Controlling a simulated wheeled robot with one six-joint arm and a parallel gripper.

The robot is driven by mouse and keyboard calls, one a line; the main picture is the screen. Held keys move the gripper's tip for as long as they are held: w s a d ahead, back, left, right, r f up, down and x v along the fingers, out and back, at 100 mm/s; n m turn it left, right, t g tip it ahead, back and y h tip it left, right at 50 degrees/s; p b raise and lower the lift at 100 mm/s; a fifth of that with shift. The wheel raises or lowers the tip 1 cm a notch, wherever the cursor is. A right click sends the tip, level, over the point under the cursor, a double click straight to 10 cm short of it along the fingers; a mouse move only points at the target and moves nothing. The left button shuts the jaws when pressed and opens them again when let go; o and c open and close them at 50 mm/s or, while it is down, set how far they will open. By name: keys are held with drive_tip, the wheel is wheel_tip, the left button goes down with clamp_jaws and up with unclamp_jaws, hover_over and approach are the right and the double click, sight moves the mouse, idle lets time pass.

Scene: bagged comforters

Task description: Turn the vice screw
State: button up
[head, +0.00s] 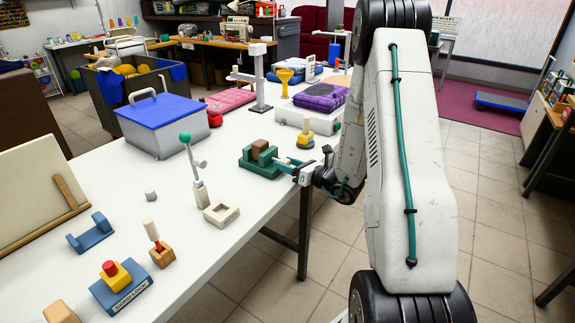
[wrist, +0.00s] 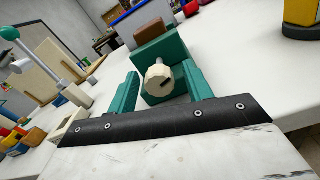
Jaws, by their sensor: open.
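The green vice (head: 257,165) sits on the white table near its right edge, with a brown block (head: 263,146) in its jaws. Both also show in the wrist view, the vice body (wrist: 172,47) and the block (wrist: 152,33). A cream, many-sided screw knob (wrist: 157,84) with a dark slot mark sticks out of the vice toward me on a grey shaft. My gripper (wrist: 161,70) is open, its two green fingers on either side of the knob, with gaps visible. In the head view my gripper (head: 284,162) reaches the vice from the right; the knob is hard to make out there.
Open floor lies right of the table.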

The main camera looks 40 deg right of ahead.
drive_tip(key=v, duration=0.7)
drive_tip(key=shift+s+d, duration=0.15)
drive_tip(key=shift+s, duration=0.2)
